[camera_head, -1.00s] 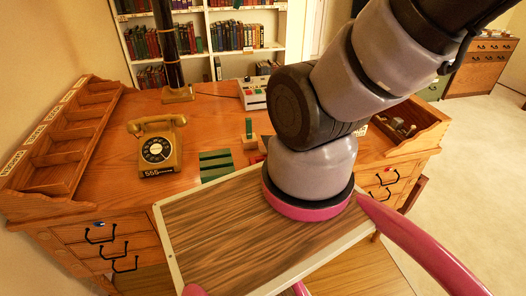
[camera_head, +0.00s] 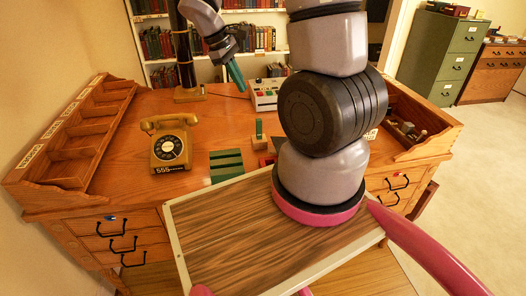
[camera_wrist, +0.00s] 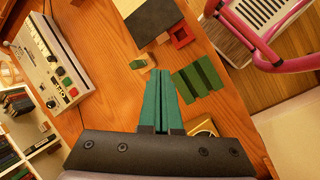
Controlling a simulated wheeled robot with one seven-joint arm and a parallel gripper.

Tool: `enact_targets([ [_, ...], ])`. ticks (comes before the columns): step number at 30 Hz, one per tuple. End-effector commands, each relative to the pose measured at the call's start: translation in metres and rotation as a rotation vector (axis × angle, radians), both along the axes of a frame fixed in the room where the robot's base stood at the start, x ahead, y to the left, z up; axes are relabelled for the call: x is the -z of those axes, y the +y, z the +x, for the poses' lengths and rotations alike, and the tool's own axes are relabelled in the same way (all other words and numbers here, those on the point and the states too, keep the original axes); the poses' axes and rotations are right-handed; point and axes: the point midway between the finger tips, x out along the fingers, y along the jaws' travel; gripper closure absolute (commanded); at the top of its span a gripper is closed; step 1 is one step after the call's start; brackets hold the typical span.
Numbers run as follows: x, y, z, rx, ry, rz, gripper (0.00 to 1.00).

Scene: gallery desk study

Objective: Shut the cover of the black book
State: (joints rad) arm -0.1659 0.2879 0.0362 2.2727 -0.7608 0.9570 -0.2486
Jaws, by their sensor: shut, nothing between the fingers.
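A dark, flat panel, probably the black book's cover (camera_wrist: 150,18), shows at the top of the wrist view, with a pale edge on its left. It is cut off by the frame, so I cannot tell how far the cover stands open. In the head view I cannot make the book out; my arm covers that part of the desk. My gripper (camera_head: 238,78) is over the back of the desk, its teal fingers together and empty. In the wrist view the fingers (camera_wrist: 160,72) point towards the dark panel, apart from it.
A grey device with buttons (camera_head: 264,95) stands near my gripper. A green slotted block (camera_head: 226,165), a small wooden stand with green (camera_head: 259,135) and a red box (camera_wrist: 181,35) are mid-desk. A gold telephone (camera_head: 171,145) stands left. Wooden compartments (camera_head: 75,140) edge the desk.

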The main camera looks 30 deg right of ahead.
Motion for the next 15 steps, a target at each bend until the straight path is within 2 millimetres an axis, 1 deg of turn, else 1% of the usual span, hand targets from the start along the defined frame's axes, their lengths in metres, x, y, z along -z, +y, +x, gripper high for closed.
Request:
enact_targets([
  [1, 0.023, 0.000, 0.003, -0.063, 0.060, -0.030, 1.00],
  [4, 0.063, -0.001, 0.009, -0.194, 0.162, -0.085, 1.00],
  [6, 0.092, -0.002, 0.010, -0.285, 0.235, -0.119, 1.00],
  [8, 0.115, -0.003, 0.011, -0.359, 0.290, -0.143, 1.00],
  [9, 0.129, -0.003, 0.010, -0.404, 0.325, -0.156, 1.00],
  [12, 0.158, -0.004, 0.009, -0.498, 0.395, -0.182, 1.00],
  [15, 0.177, -0.005, 0.006, -0.557, 0.440, -0.196, 1.00],
])
